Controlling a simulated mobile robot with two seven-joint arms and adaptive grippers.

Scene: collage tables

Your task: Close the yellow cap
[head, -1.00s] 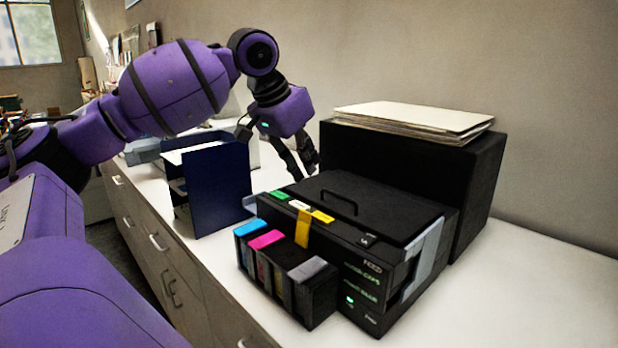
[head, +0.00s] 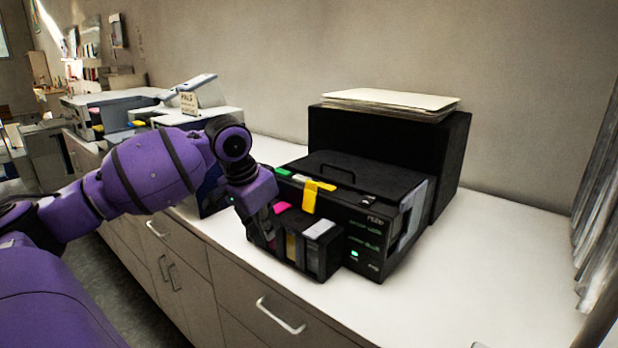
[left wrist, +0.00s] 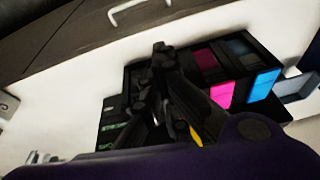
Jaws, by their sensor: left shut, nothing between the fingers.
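The yellow cap (head: 311,195) is on the black printer (head: 350,185), bent down over the printer's upper front edge above the ink tank block (head: 312,250). A small yellow part also shows beside my fingers in the left wrist view (left wrist: 196,137). The block's magenta cap (head: 281,207) and grey cap (head: 320,229) lie flat on top. The cyan cap (left wrist: 262,84) shows only in the left wrist view. My left gripper (head: 266,232) is shut and empty at the left end of the block, partly covering it. In the left wrist view its fingers (left wrist: 160,52) overlap the block; contact cannot be told.
A large black box (head: 430,140) with a paper stack (head: 390,101) stands behind the printer. A dark blue holder (head: 212,190) is partly behind my left arm. The white counter (head: 500,260) is clear to the right. A drawer handle (head: 280,318) is below its front edge.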

